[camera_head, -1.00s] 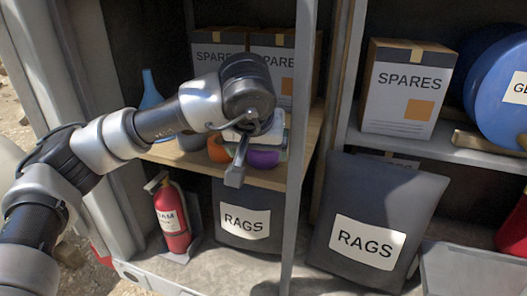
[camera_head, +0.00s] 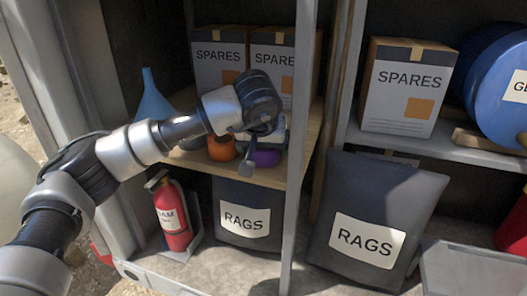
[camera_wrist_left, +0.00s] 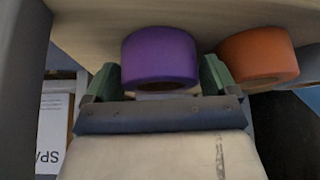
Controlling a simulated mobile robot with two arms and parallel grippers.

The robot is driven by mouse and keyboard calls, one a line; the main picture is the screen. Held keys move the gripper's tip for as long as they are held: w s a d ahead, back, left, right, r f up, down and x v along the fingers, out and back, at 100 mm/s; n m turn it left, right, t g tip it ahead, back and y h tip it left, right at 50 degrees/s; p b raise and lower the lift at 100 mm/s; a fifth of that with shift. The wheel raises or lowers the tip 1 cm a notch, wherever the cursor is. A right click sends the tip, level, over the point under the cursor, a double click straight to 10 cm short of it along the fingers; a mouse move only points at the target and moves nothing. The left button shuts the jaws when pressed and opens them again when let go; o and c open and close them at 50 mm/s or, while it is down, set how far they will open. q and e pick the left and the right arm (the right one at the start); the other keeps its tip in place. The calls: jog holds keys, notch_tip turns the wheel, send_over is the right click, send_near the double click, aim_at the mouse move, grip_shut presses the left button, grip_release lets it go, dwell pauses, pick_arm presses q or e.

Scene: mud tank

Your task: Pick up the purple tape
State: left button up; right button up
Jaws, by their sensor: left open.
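The purple tape (camera_head: 266,157) is on the wooden shelf, partly hidden behind my left gripper (camera_head: 248,160) in the head view. In the left wrist view the purple tape (camera_wrist_left: 160,58) lies between the two green fingertips of my open left gripper (camera_wrist_left: 158,80). The fingers are apart, one on each side of the roll. I cannot tell whether they touch it. The right gripper is not in view.
An orange tape (camera_head: 222,148) sits close beside the purple one; it also shows in the left wrist view (camera_wrist_left: 258,57). A blue funnel (camera_head: 153,98) and SPARES boxes (camera_head: 218,60) stand on the shelf. A grey post (camera_head: 301,130) rises just right of the gripper.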

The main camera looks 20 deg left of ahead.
pick_arm(q)
jog(key=c, duration=0.7)
jog(key=shift+r, duration=0.15)
